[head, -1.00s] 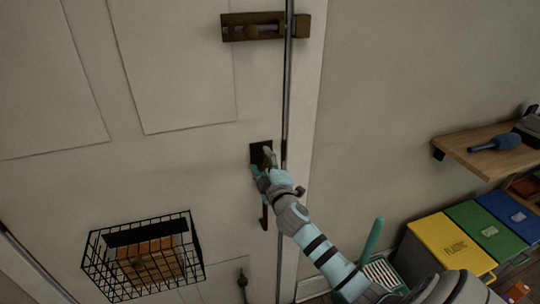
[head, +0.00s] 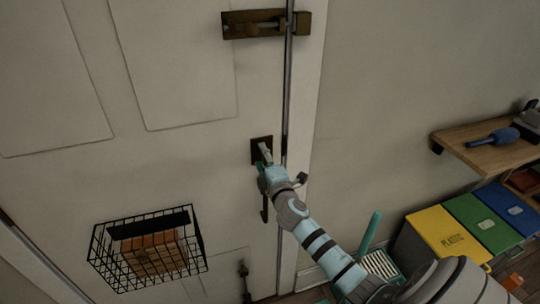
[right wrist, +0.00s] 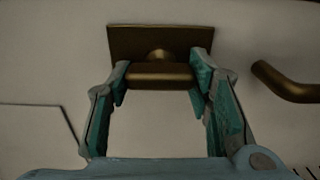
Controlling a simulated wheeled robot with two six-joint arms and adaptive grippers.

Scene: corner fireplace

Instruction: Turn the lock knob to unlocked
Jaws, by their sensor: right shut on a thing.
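The lock knob (right wrist: 160,75) is a short brass bar on a dark brass plate (head: 261,146) on the white door. In the right wrist view, the plate (right wrist: 122,40) lies behind the knob. My right gripper (head: 264,158) is at the plate. In the right wrist view, its two teal-padded fingers (right wrist: 160,78) are shut on the two ends of the knob, one on each side. The bar lies crosswise between them, along the plate's long side. In the head view the gripper mostly hides the knob. My left gripper is not in view.
A lever handle (head: 264,210) hangs below the lock and also shows right of the gripper in the wrist view (right wrist: 285,82). A slide bolt (head: 265,24) is above. A wire basket (head: 148,255) hangs lower left. A shelf (head: 485,150) and coloured bins (head: 448,235) stand right.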

